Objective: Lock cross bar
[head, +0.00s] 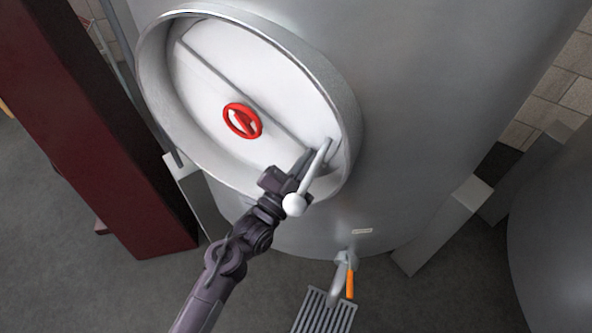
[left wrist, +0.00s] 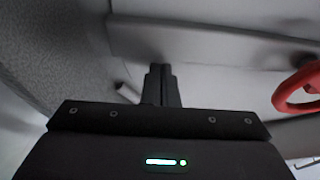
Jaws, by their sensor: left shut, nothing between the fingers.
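The round pale tank door (head: 200,75) sits inside a raised metal rim. A grey cross bar (head: 215,77) runs diagonally across it, from upper left to lower right, with a red handwheel (head: 242,121) near its middle. A lever with a white ball knob (head: 293,204) stands at the bar's lower right end. My left gripper (head: 308,158) is shut and empty, beside the lever near that end; I cannot tell whether it touches the lever. In the left wrist view the shut fingers (left wrist: 160,82) point toward the cross bar (left wrist: 205,48), with the handwheel (left wrist: 298,92) at right. My right gripper is out of view.
A tap with an orange handle (head: 350,283) sits low on the tank above a floor grate (head: 325,313). A dark red post (head: 95,130) stands at left. Grey tank legs (head: 440,228) flank the tank, and another tank (head: 555,235) is at right.

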